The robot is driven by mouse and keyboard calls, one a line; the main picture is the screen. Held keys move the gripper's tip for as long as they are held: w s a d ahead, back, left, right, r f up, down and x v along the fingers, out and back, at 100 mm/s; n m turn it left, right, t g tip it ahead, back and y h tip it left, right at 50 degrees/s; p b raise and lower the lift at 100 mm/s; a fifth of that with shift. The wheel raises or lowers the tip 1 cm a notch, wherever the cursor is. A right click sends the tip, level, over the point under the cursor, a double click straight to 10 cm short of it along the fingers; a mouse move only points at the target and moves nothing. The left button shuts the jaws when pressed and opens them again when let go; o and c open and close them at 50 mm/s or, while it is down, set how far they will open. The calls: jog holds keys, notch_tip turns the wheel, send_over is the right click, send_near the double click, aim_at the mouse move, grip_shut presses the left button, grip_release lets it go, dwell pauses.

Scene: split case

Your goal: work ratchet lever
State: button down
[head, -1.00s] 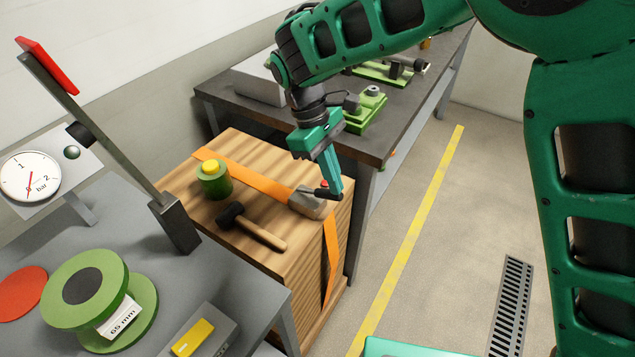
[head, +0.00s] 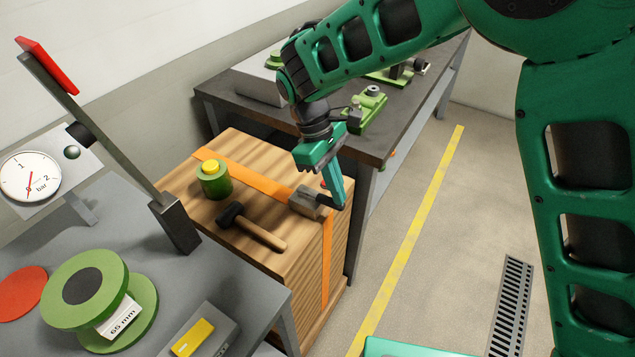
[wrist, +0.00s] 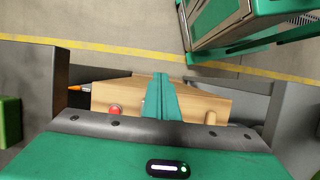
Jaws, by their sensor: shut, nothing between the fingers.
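The ratchet (head: 304,200) is a small grey block on the orange strap (head: 262,184), near the front right corner of the wooden crate (head: 275,262). Its dark lever (head: 327,203) sticks out to the right, past the crate's edge. My gripper (head: 341,205) is shut and empty, pointing down with its fingertips at the lever's outer end; I cannot tell whether they touch. In the wrist view the shut fingers (wrist: 162,97) hide the ratchet. A small red knob (wrist: 114,110) shows left of them.
A grey bench (head: 235,290) with a tall red-ended lever (head: 105,132) is at left. A dark workbench (head: 415,110) stands behind. Floor at right is open.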

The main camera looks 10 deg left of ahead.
jog(key=shift+v, duration=3.2)
notch_tip(320, 180, up, 7)
send_over(328, 198)
jog(key=a, duration=0.2)
jog(key=shift+w+d+f, duration=0.15)
jog(key=shift+w+d, duration=0.1)
jog(key=shift+w, duration=0.05)
